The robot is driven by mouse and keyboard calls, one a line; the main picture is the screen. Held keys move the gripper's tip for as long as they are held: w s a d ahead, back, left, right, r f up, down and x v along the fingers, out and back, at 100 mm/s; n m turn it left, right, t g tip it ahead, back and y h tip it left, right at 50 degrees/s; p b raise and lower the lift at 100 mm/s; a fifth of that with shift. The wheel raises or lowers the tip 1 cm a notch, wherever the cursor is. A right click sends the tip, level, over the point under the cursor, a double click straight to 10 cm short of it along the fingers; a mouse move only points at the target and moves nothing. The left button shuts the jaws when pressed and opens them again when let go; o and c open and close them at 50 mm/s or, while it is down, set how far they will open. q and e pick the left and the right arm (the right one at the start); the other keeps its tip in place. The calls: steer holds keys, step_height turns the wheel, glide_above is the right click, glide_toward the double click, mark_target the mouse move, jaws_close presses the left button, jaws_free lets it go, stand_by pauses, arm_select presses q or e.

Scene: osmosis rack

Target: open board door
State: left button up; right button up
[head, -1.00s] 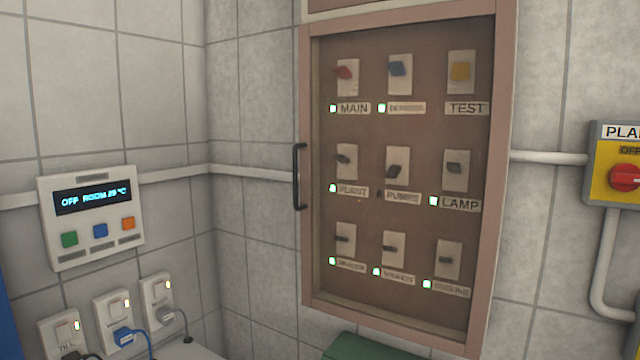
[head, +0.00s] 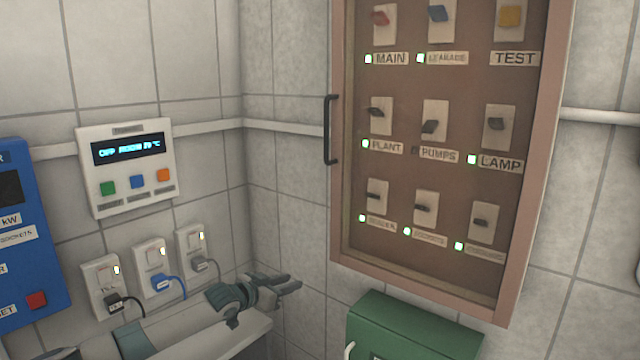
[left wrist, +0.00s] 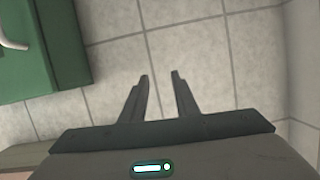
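The board door (head: 345,240) is a pinkish-brown frame with a clear pane, closed over rows of labelled switches in the head view. Its black vertical handle (head: 330,130) is on the left edge. My left gripper (head: 290,284) is low in the head view, below and to the left of the handle and apart from it. In the left wrist view its two fingers (left wrist: 160,76) are spread with nothing between them, against wall tiles. My right gripper is not in view.
A green box (head: 415,328) is below the door, and it also shows in the left wrist view (left wrist: 65,45). Sockets with plugs (head: 152,268), a room controller (head: 128,165) and a blue panel (head: 28,240) are on the left wall. A pipe (head: 285,127) runs behind the handle.

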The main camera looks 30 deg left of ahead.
arm_select(q)
steer(key=s+d+r+m+t+h, duration=0.1)
steer(key=s+r, duration=0.1)
steer(key=r, duration=1.3)
steer(key=s+d+r+m+t+h, duration=0.1)
steer(key=s+d+r, duration=0.15)
steer(key=r, duration=1.25)
steer(key=s+d+r+h, duration=0.1)
steer(key=s+d+r, duration=0.2)
steer(key=s+r, duration=0.5)
steer(key=s+d+r+h+b, duration=0.1)
steer(key=s+d+r, duration=0.2)
steer(key=s+r, duration=0.6)
steer(key=shift+s+d+t, duration=0.15)
steer(key=shift+s+t, duration=0.2)
steer(key=shift+t, duration=0.05)
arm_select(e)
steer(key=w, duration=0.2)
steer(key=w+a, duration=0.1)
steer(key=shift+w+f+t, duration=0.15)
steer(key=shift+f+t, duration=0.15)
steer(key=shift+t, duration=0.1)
arm_select(q)
steer(key=shift+w, duration=0.2)
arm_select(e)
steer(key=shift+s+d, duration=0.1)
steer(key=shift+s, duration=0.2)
